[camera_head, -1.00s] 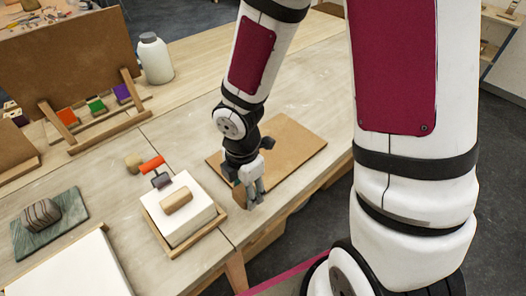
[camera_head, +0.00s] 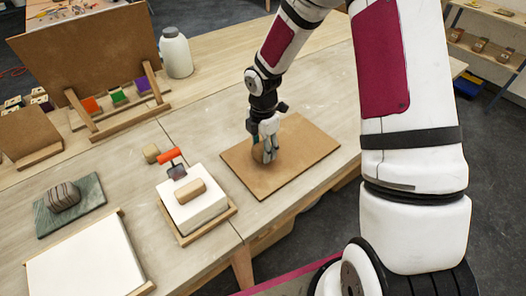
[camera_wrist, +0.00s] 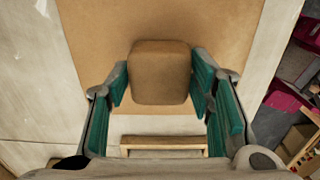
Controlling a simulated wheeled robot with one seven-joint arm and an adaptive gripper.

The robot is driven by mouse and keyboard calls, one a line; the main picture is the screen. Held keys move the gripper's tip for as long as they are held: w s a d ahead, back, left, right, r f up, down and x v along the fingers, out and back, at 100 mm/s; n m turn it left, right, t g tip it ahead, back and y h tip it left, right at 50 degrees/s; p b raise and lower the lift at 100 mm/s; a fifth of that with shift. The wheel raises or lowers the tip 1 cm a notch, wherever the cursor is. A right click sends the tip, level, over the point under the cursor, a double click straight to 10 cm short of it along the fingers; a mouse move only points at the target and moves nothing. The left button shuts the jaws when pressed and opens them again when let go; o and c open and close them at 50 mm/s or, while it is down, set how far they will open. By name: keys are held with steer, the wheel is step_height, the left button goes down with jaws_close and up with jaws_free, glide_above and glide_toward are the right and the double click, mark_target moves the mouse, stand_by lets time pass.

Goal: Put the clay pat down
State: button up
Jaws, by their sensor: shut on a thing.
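The clay pat is a brown block with rounded edges (camera_wrist: 160,72), between the teal pads of my gripper (camera_wrist: 160,88) in the wrist view. In the head view my gripper (camera_head: 266,154) points down over the left half of a flat brown board (camera_head: 305,160). Only a side of the clay pat (camera_head: 258,155) shows there beside the fingers. My gripper is shut on the clay pat. I cannot tell whether its underside touches the board. The board also fills the background of the wrist view (camera_wrist: 225,30).
A striped lump (camera_head: 62,196) lies on a green slab farther left. A white bottle (camera_head: 176,53) stands behind. The board's right side is clear.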

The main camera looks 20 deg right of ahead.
steer(key=shift+f, duration=1.05)
steer(key=shift+f, duration=0.1)
steer(key=o, duration=1.4)
